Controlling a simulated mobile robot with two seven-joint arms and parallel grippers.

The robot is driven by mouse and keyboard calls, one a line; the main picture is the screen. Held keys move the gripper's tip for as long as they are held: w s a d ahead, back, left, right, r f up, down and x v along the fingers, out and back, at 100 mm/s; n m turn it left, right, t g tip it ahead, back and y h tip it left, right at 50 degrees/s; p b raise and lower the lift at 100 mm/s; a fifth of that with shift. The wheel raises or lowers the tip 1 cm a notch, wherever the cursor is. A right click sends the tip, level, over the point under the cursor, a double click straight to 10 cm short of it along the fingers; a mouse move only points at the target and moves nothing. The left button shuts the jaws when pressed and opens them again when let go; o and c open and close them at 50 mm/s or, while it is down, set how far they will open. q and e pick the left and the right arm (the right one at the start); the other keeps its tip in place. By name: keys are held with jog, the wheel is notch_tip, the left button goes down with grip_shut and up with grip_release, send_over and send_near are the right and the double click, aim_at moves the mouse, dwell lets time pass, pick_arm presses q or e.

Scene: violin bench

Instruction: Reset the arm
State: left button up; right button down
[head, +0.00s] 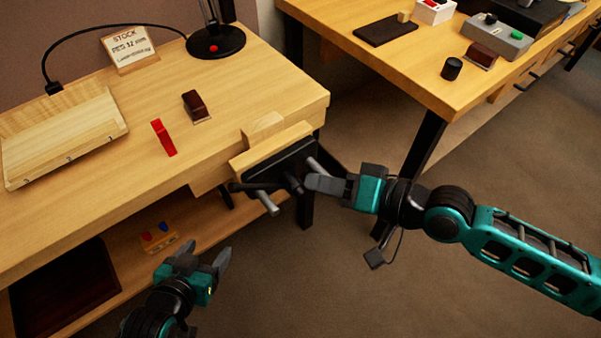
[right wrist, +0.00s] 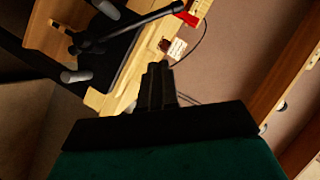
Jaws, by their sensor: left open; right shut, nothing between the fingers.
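My right gripper (head: 326,184) is shut and empty. In the head view its tip is close to the handle side of the bench vise (head: 280,168); whether they touch I cannot tell. In the right wrist view the closed fingers (right wrist: 157,85) point up toward the bench, with the vise's dark bar (right wrist: 130,27) to their upper left. My left gripper (head: 208,260) is open and empty, low in front of the bench's lower shelf. The vise has wooden jaws with a small wooden block (head: 262,127) at them.
On the bench (head: 100,212) are a red clamp-like piece (head: 163,138), a dark brown block (head: 194,104), a wooden tray (head: 62,140), a stock sign (head: 129,48) and a lamp base (head: 216,43). A second bench (head: 400,70) stands at the upper right. Floor between is clear.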

jog(key=shift+v, duration=1)
jog(key=shift+a, duration=0.1)
jog(key=s+d+f+t+h, duration=0.1)
jog(key=s+d+f+h, duration=0.1)
jog(key=d+f+h, duration=0.3)
jog(key=s+d+f+n+t+h, duration=0.1)
jog(key=d+f+h, duration=0.4)
jog(key=f, duration=0.5)
jog(key=shift+s+d+f+n+t+p, duration=0.25)
jog(key=shift+s+d+n+t+p, duration=0.05)
jog(key=shift+s+d+t, duration=0.6)
